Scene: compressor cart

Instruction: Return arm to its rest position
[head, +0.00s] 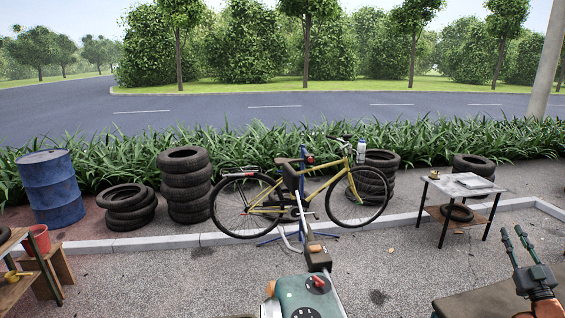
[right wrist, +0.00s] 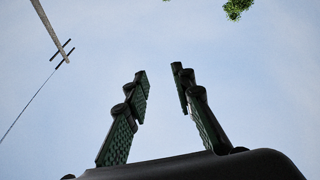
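My right gripper (head: 514,233) stands at the lower right of the head view, pointing up, with its two dark green fingers apart. In the right wrist view the gripper (right wrist: 160,72) is open, with only sky between its fingertips, so it holds nothing. The orange-brown arm link below it is mine. My left arm and left gripper do not show in either view. A teal compressor cart (head: 306,296) with a red knob and round gauges stands at the bottom middle, well left of the right gripper.
A yellow bicycle (head: 300,195) stands ahead. A small table (head: 462,187) stands at the right, beyond my gripper. A brown surface (head: 475,303) lies low beside my right arm. Stacked tyres (head: 186,185), a blue barrel (head: 50,188) and a red bucket (head: 39,239) are left. Open pavement surrounds the cart.

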